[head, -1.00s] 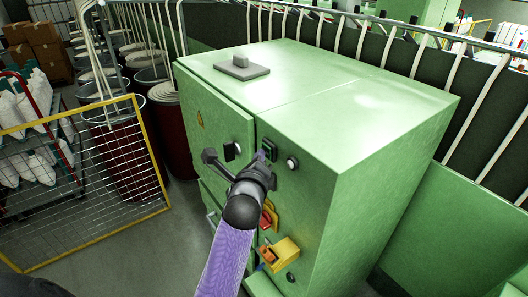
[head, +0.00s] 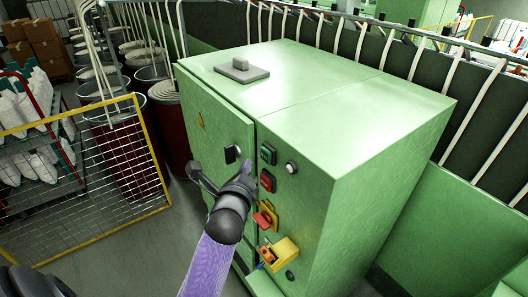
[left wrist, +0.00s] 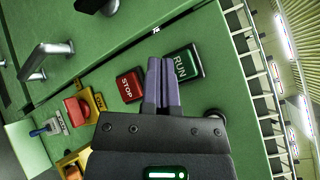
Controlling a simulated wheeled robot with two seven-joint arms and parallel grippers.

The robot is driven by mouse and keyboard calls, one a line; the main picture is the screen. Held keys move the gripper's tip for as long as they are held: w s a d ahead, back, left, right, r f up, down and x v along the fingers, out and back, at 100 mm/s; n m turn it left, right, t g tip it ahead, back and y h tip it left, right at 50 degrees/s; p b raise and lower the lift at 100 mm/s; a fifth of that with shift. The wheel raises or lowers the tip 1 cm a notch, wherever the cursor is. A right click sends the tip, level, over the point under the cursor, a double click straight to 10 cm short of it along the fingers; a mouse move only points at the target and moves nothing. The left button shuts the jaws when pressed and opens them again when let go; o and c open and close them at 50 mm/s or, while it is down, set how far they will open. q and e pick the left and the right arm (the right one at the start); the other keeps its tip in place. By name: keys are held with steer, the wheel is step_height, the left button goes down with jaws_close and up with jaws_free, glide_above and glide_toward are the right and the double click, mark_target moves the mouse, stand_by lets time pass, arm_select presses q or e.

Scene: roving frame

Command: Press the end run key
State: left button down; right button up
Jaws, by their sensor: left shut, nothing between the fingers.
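A green key marked RUN (left wrist: 182,64) and a red key marked STOP (left wrist: 129,86) sit on the front of a green cabinet. In the head view the green key (head: 268,154) is above the red key (head: 267,181). I can read no label saying "end run". My left gripper (head: 247,165) is shut and empty, just left of these keys in the head view. In the left wrist view its purple fingertips (left wrist: 161,62) overlap the gap between STOP and RUN; I cannot tell whether they touch the panel. My right gripper is not in view.
Below is a red control on a yellow plate (head: 266,216) and a yellow box (head: 280,252). A yellow-framed mesh gate (head: 90,185) stands left of the green cabinet (head: 395,140).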

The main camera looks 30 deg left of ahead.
arm_select(q)
steer(key=shift+s+a+p, duration=0.3)
steer(key=shift+s, duration=0.4)
steer(key=shift+s+a+p, duration=0.25)
steer(key=shift+s+a, duration=0.05)
steer(key=shift+s, duration=0.4)
